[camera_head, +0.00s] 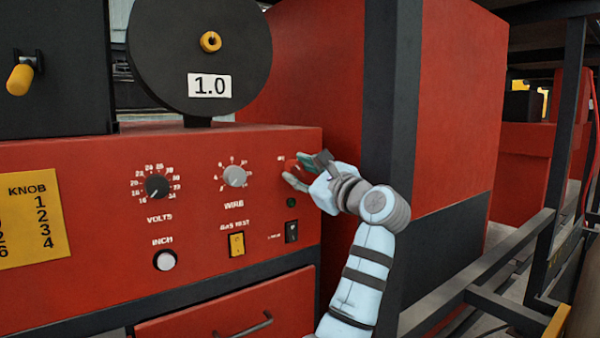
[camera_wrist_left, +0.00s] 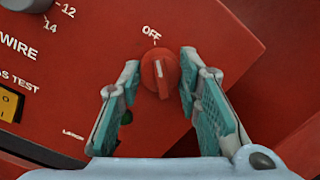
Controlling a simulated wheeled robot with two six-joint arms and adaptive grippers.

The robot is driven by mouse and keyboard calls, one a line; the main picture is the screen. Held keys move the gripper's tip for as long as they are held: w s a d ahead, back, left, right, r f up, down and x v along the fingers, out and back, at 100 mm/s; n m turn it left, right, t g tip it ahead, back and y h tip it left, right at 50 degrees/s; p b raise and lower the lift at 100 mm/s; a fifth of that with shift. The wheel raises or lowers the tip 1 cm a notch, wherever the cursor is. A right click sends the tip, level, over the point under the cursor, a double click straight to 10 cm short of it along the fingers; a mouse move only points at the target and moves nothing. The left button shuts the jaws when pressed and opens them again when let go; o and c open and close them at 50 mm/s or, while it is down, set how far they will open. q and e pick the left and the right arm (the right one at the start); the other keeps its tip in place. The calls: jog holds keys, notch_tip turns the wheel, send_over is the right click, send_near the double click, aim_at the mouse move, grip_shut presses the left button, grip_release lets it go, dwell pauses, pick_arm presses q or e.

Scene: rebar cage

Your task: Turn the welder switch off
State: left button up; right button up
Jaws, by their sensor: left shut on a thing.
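The red welder switch (camera_wrist_left: 161,80) is a round knob on the red panel, just below the printed word OFF. Its white mark points up towards OFF in the wrist view. My right gripper is in neither view.
The VOLTS dial (camera_head: 157,187), WIRE dial (camera_head: 235,175), yellow gas test switch (camera_head: 236,244) and a small black switch (camera_head: 291,232) share the panel. A small green light (camera_head: 291,202) sits below the red switch. A dark upright post (camera_head: 388,110) stands close right.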

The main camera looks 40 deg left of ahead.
pick_arm(q)
jog(key=o, duration=1.1)
jog(key=shift+o, duration=0.2)
jog(key=shift+d, duration=0.1)
jog(key=v, duration=1.2)
jog(key=shift+w, duration=0.15)
